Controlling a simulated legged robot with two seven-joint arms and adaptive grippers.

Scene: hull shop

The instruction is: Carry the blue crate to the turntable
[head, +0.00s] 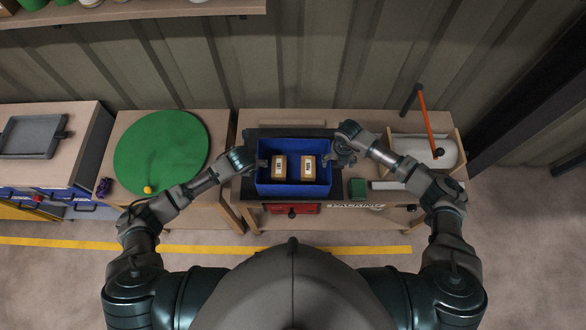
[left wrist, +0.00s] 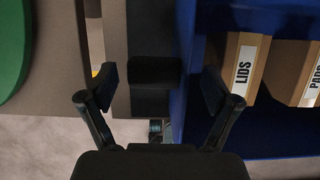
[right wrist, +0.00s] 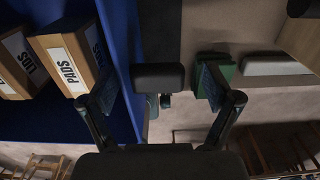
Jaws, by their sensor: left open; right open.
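The blue crate (head: 293,189) stands upright on a dark mat on the middle table, holding two cardboard boxes, LIDS (head: 279,168) and PADS (head: 308,168). The turntable, a green disc (head: 160,145), lies on the table to the left. My left gripper (head: 257,163) is open at the crate's left wall; in the left wrist view the wall (left wrist: 184,50) shows between its fingers (left wrist: 158,88). My right gripper (head: 338,158) is open at the right wall; in the right wrist view that wall (right wrist: 122,40) shows between its fingers (right wrist: 156,86). Contact cannot be told.
A yellow ball (head: 148,190) sits at the turntable's front edge. A green block (head: 357,188) stands right of the crate, near a white tray (head: 425,150) with an orange-handled tool (head: 426,118). A red drawer (head: 292,208) is below the crate. A gap separates the two tables.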

